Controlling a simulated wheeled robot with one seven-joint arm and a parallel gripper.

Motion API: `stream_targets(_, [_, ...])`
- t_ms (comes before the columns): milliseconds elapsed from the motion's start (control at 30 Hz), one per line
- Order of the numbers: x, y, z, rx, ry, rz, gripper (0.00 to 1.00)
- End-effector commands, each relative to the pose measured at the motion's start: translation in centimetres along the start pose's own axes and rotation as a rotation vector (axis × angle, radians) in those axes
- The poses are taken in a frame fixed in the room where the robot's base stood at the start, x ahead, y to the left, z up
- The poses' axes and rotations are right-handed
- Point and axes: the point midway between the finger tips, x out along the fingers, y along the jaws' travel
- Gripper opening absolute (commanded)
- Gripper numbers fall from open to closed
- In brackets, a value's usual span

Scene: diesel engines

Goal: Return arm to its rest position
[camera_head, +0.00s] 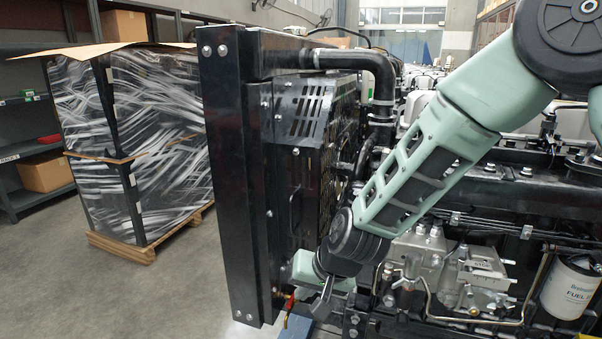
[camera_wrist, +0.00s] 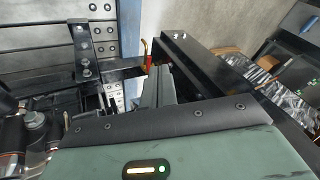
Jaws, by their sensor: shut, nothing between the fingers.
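My green and black arm (camera_head: 425,165) reaches down from the upper right, in front of the diesel engine (camera_head: 500,210). My gripper (camera_head: 322,308) is low at the lower end of the black radiator frame (camera_head: 232,180). In the wrist view the fingers of my gripper (camera_wrist: 158,88) lie together with nothing held. A small valve with a red handle (camera_head: 291,302) is just left of the gripper in the head view. It also shows beyond the fingertips in the wrist view (camera_wrist: 149,62). I cannot tell whether the fingers touch it.
The fuel filter (camera_head: 572,288) and the fuel pump (camera_head: 470,280) are right of my wrist. A wrapped pallet load (camera_head: 150,140) stands at the left before shelving (camera_head: 30,140). A blue beam (camera_wrist: 129,40) shows in the wrist view. The floor at lower left is clear.

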Motion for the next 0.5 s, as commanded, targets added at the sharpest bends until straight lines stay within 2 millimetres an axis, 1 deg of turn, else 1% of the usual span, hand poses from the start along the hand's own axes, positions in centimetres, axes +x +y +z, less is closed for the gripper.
stream_targets(33, [-2.9, -1.1, 1.4, -0.065, -0.036, -0.01, 0.0])
stream_targets(67, [-4.3, -1.4, 2.5, -0.102, -0.064, -0.012, 0.0])
stream_targets(100, [-6.1, -1.7, 3.9, -0.152, -0.099, -0.011, 0.0])
stream_targets(167, [-8.8, -1.7, 6.2, -0.227, -0.151, -0.002, 0.0])
stream_targets(200, [-10.6, -1.6, 7.6, -0.276, -0.185, 0.008, 0.0])
stream_targets(267, [-13.2, -1.0, 9.9, -0.347, -0.234, 0.029, 0.0])
stream_targets(300, [-14.9, -0.4, 11.3, -0.393, -0.266, 0.048, 0.0])
stream_targets(400, [-18.5, 1.4, 14.5, -0.493, -0.336, 0.102, 0.0])
stream_targets(500, [-21.3, 3.3, 16.9, -0.566, -0.389, 0.157, 0.0])
